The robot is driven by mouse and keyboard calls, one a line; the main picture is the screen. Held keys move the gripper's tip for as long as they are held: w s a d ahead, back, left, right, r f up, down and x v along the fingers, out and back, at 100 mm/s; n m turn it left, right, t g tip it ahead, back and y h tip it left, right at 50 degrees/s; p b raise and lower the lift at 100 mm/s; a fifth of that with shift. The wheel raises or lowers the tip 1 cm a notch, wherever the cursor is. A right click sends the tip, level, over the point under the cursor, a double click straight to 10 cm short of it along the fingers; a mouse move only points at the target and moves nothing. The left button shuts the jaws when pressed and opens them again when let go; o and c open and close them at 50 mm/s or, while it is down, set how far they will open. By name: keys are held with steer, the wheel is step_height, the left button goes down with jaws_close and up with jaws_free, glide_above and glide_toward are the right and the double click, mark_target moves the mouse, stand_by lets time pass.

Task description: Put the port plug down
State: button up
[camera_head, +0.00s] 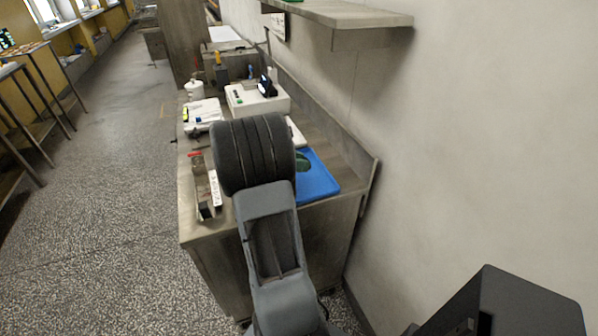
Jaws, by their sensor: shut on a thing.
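My arm rises from the bottom middle and hides part of the worktop. My gripper is not in view, so I cannot see what it holds. I cannot make out a port plug. A blue mat or tray (318,182) lies at the near right of the worktop (340,166), partly behind my arm. A dark green object (303,161) shows on it at the edge of my arm; I cannot tell what it is.
A narrow holder (206,190) lies at the left edge. A wall shelf (340,13) overhangs at upper right. The speckled floor (110,190) at left is clear.

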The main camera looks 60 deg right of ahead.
steer(key=shift+w+d+f, duration=0.25)
steer(key=shift+d+f, duration=0.1)
steer(key=shift+f, duration=0.2)
steer(key=shift+w+d+f, duration=0.3)
steer(key=shift+d+f, duration=0.05)
steer(key=shift+f, duration=0.25)
steer(key=shift+w+d+f, duration=0.25)
steer(key=shift+d+f, duration=0.1)
steer(key=shift+f, duration=1.6)
steer(key=shift+f, duration=0.15)
steer(key=shift+f, duration=0.15)
steer(key=o, duration=0.9)
